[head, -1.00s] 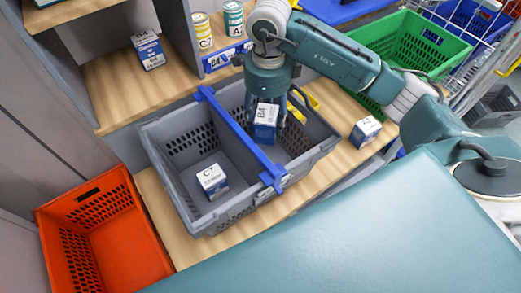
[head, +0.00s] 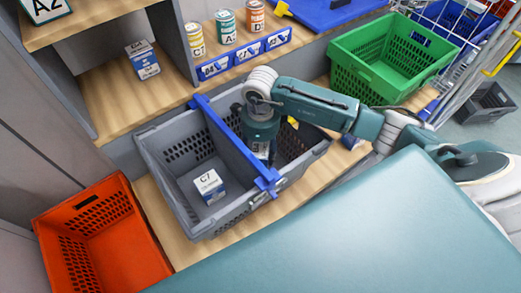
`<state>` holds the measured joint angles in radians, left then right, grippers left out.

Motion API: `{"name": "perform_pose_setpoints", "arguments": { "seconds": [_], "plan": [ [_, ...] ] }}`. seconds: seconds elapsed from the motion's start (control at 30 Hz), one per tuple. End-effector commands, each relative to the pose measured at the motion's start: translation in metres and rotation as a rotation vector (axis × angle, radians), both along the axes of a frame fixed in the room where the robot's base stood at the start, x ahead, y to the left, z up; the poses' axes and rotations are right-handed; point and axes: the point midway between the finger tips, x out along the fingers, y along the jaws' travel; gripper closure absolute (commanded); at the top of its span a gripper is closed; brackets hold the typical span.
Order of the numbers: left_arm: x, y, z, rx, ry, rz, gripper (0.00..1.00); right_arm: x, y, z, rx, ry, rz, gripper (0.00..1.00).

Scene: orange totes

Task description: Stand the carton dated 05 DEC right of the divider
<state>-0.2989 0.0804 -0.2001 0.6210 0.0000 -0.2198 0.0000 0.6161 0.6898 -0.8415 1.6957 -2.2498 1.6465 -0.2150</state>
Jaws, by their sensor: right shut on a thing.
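The grey tote (head: 222,221) stands on the wooden bench, with a blue divider (head: 232,143) across it. My right gripper (head: 262,152) points down inside the compartment right of the divider, close beside it. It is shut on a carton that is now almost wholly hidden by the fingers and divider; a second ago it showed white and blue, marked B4. I cannot read its date or tell if it touches the tote floor. A white and blue carton marked C7 (head: 209,187) stands in the left compartment. My left gripper is not in view.
Another carton (head: 143,60) stands on the shelf, near several cans (head: 225,27). A carton (head: 352,141) right of the tote is mostly hidden by my arm. An orange tote (head: 104,240) is at left, a green crate (head: 345,72) at back right. A yellow thing (head: 292,122) shows behind my gripper.

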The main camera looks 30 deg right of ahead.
Motion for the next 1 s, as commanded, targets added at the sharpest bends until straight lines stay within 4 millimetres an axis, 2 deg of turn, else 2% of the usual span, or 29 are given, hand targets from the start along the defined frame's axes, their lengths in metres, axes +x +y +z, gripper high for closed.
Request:
{"name": "perform_pose_setpoints", "arguments": {
  "seconds": [0.2,0.23,0.3,0.57,0.73,0.87,1.0],
  "plan": [
    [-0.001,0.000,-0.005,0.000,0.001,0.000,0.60,0.001,0.000,-0.004,0.000,-0.001,0.000,0.85],
    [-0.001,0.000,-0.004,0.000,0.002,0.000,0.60,0.000,0.000,-0.003,0.000,0.000,0.000,0.44],
    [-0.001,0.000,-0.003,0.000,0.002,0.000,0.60,0.000,0.000,-0.002,0.000,0.000,0.000,0.31],
    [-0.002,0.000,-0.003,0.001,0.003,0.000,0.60,0.000,0.000,-0.002,0.000,0.000,0.000,0.31],
    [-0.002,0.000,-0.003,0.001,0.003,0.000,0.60,0.001,0.000,0.006,0.001,-0.003,0.000,0.31],
    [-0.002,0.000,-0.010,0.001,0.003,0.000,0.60,0.002,0.000,0.028,0.000,-0.007,0.002,0.31],
    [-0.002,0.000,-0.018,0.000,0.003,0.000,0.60,0.003,0.000,0.060,0.001,-0.009,0.001,0.31]
  ]
}}
